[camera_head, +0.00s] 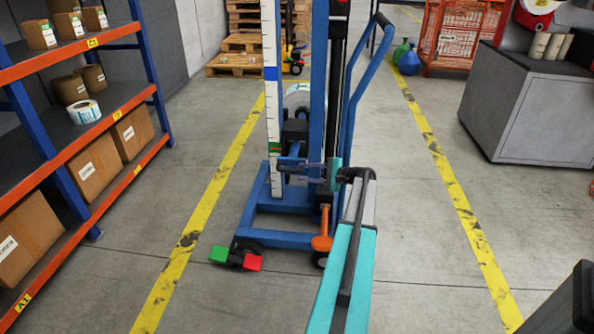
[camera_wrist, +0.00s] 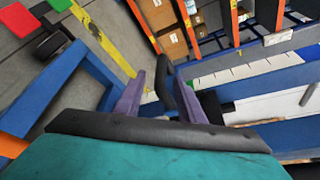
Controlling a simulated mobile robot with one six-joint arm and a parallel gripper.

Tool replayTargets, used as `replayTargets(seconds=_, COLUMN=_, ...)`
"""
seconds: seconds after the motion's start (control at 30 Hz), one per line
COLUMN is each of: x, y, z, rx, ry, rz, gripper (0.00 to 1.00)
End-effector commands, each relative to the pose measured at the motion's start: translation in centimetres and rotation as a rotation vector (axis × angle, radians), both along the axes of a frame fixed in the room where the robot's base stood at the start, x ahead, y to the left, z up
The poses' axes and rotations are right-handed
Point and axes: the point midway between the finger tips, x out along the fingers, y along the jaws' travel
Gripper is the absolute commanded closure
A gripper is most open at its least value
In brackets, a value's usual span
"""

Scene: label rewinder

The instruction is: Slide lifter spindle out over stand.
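The blue lifter (camera_head: 318,110) stands upright in the middle of the head view. A black block (camera_head: 294,131) sits on its mast, with a pale roll (camera_head: 297,92) partly hidden behind the mast. I cannot clearly make out the spindle. My gripper (camera_head: 282,169) is at the mast, below the black block. In the wrist view its two purple fingers (camera_wrist: 162,75) are spread apart. A black bar-like handle (camera_wrist: 168,88) shows between them, and I cannot tell whether they touch it. The stand cannot be identified with certainty.
An orange-and-blue shelf (camera_head: 103,112) with boxes stands left. A grey cabinet (camera_head: 530,105) stands right. The lifter's base has a green and red pedal (camera_head: 236,257) and an orange part (camera_head: 322,243). Pallets (camera_head: 240,45) are at the back. Floor between the yellow lines is mostly clear.

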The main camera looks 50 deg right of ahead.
Motion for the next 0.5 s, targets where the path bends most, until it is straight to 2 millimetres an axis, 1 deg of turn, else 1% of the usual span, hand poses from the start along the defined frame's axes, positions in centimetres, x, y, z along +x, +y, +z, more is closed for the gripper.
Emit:
replayTargets(seconds=0.03, x=-0.9, y=-0.2, z=0.4, rx=0.000, ry=0.000, rz=-0.002, gripper=0.64)
replayTargets(seconds=0.2, x=-3.4, y=-0.9, z=0.9, rx=0.001, ry=0.001, rz=-0.003, gripper=0.64)
replayTargets(seconds=0.4, x=-5.4, y=-1.4, z=1.2, rx=0.000, ry=0.000, rz=-0.002, gripper=0.64)
replayTargets(seconds=0.5, x=-5.9, y=-1.5, z=1.3, rx=0.000, ry=0.000, rz=-0.002, gripper=0.64)
